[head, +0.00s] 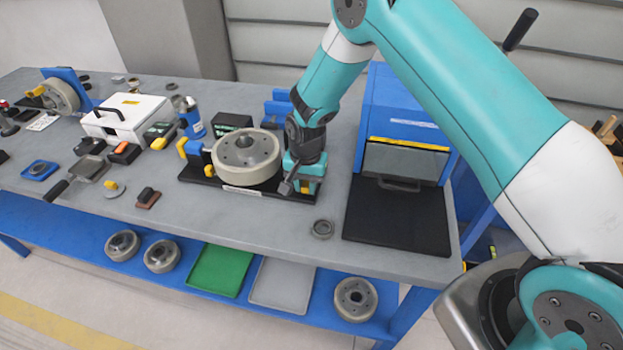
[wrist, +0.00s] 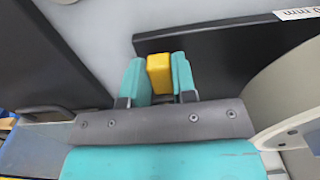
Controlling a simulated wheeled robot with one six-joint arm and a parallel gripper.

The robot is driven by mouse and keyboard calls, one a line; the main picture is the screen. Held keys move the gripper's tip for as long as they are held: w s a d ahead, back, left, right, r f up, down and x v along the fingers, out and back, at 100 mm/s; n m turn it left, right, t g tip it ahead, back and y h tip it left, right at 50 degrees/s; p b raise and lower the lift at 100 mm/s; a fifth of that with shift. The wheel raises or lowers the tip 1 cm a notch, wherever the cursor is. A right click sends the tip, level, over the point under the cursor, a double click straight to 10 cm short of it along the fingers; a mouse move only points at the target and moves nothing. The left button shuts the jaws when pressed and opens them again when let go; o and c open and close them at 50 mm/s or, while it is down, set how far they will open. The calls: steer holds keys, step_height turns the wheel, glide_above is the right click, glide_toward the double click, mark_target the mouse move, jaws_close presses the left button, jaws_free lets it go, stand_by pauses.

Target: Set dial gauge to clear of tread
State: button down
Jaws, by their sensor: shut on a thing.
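A grey wheel (head: 246,152) lies flat on a black base plate (head: 215,183) on the bench, and its pale rim (wrist: 285,95) shows at the right of the wrist view. My gripper (head: 303,187) is down at the right end of this plate, beside the wheel. In the wrist view my gripper (wrist: 158,76) is shut on a yellow block (wrist: 159,70), with a teal finger on each side of it. The block looks like the grip of the dial gauge. The gauge's face and tip are hidden, so I cannot tell whether it touches the tread.
A blue cabinet (head: 405,115) with a black mat (head: 395,220) stands right of my gripper. A small grey ring (head: 322,229) lies in front. A white case (head: 127,115) and several tools fill the left. A lower blue shelf holds wheels and a green tray (head: 218,271).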

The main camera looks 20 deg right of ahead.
steer(key=shift+s+d, duration=0.1)
steer(key=shift+d, duration=0.1)
steer(key=c, duration=0.9)
jaws_free()
steer(key=shift+d, duration=0.1)
steer(key=shift+r, duration=0.2)
step_height(320, 180, up, 17)
steer(key=b, duration=0.4)
steer(key=shift+s+r, duration=0.1)
steer(key=s+r+n+y, duration=0.1)
steer(key=s+r+n, duration=0.2)
steer(key=s, duration=0.6)
steer(key=s+a+r+n+y, duration=0.1)
steer(key=s+r+n, duration=0.2)
steer(key=s+n, duration=0.3)
steer(key=s+a+r+n+y, duration=0.1)
steer(key=s+r+n+y, duration=0.1)
steer(key=s, duration=1.2)
steer(key=shift+a+r+n, duration=0.25)
steer(key=shift+r+n, duration=0.45)
steer(key=shift+n, duration=0.5)
